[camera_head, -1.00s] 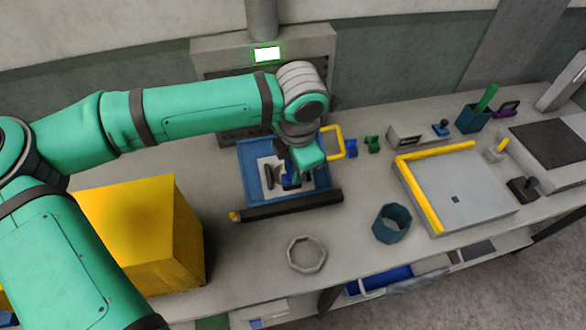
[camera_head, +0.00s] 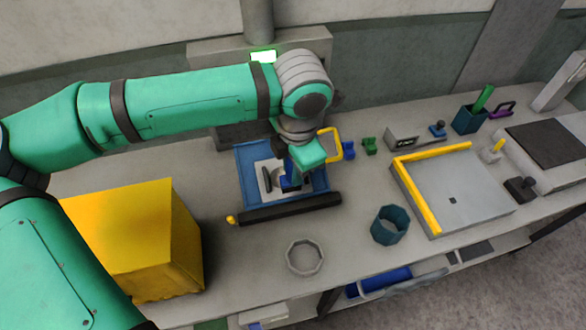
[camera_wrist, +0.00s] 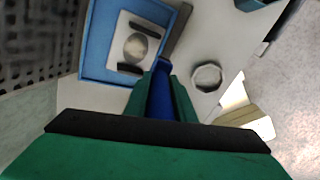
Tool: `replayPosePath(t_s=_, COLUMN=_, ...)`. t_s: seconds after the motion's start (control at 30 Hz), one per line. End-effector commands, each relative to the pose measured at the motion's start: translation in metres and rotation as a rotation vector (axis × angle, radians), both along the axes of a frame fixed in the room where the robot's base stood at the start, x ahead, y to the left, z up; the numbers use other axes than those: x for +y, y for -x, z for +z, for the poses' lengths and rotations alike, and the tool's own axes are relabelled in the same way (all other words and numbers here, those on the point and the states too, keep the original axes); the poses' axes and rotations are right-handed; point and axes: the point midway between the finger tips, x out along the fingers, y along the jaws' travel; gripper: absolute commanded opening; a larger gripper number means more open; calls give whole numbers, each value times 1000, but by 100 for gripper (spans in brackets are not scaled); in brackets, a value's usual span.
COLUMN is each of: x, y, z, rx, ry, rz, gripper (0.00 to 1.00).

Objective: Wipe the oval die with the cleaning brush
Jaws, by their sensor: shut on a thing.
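My gripper (camera_head: 290,174) is shut on a blue-handled tool, which looks like the cleaning brush (camera_wrist: 160,95). I hold it down over the blue tray (camera_head: 243,165). In the wrist view the blue handle stands between my green fingers, and its far end is near the front of the tray. The oval die (camera_wrist: 137,46) looks like a grey oval on a white plate (camera_wrist: 122,27) in the tray, with dark bars on two sides. The brush is close beside the die; whether it touches is hidden.
A long dark bar (camera_head: 290,208) lies along the tray's front edge. A grey ring (camera_head: 304,257) and a dark teal cup (camera_head: 390,226) stand in front and right. A yellow box (camera_head: 140,240) is at left. A yellow-edged grey panel (camera_head: 470,190) lies at right.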

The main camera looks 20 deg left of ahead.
Motion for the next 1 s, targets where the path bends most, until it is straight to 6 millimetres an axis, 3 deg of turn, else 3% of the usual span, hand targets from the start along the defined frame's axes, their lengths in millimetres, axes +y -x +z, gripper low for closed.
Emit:
replayPosePath(t_s=0.57, x=0, y=-1, z=-1, rx=0, ry=0, rz=0, gripper=0)
replayPosePath(t_s=1.0, x=11, y=-16, z=-34, rx=1, ry=2, rz=1, gripper=0)
